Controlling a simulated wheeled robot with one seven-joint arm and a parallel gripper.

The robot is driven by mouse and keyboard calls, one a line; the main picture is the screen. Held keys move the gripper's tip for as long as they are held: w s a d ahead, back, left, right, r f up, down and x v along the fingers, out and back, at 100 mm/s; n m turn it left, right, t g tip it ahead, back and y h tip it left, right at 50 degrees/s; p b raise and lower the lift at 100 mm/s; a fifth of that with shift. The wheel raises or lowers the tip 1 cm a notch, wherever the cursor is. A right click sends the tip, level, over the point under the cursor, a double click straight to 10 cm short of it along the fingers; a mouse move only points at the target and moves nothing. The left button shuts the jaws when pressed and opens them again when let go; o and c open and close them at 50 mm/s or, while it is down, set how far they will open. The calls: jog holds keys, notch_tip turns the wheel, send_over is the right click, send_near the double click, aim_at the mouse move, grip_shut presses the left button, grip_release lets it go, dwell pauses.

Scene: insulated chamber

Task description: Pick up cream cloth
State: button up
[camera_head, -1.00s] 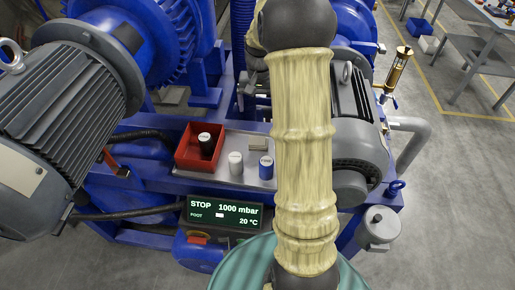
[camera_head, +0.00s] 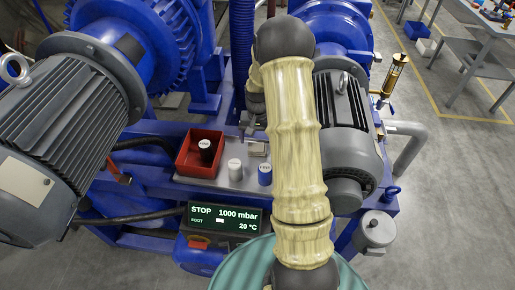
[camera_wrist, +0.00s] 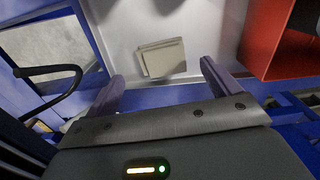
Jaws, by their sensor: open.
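The cream cloth (camera_wrist: 162,58) is a small folded square lying flat on the light metal tray in the wrist view. In the head view the cloth (camera_head: 257,149) shows as a small pale patch, partly behind my arm. My gripper (camera_wrist: 163,78) is open, with one finger on each side of the cloth's near edge as seen in the wrist view. Nothing is between the fingers that I can see held. The gap in height between fingertips and cloth cannot be told. In the head view my gripper (camera_head: 248,122) shows only partly beside my arm.
A red open box (camera_head: 200,153) with a black-bodied container (camera_head: 206,149) stands left on the tray (camera_head: 218,182). A white container (camera_head: 235,169) and a blue one (camera_head: 265,174) stand at the front. Large motors (camera_head: 62,140) and blue pump machinery surround the tray. A display (camera_head: 225,217) sits below.

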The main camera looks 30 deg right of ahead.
aim_at(257, 147)
jog(key=shift+f, duration=0.25)
jog(key=shift+f, duration=0.1)
jog(key=shift+w+a+f+p, duration=0.1)
jog(key=shift+f+p, duration=0.45)
jog(key=shift+f, duration=0.7)
jog(key=shift+w+f+p, duration=0.1)
jog(key=shift+f+p, duration=0.45)
jog(key=shift+f, duration=0.7)
jog(key=c, duration=1.1)
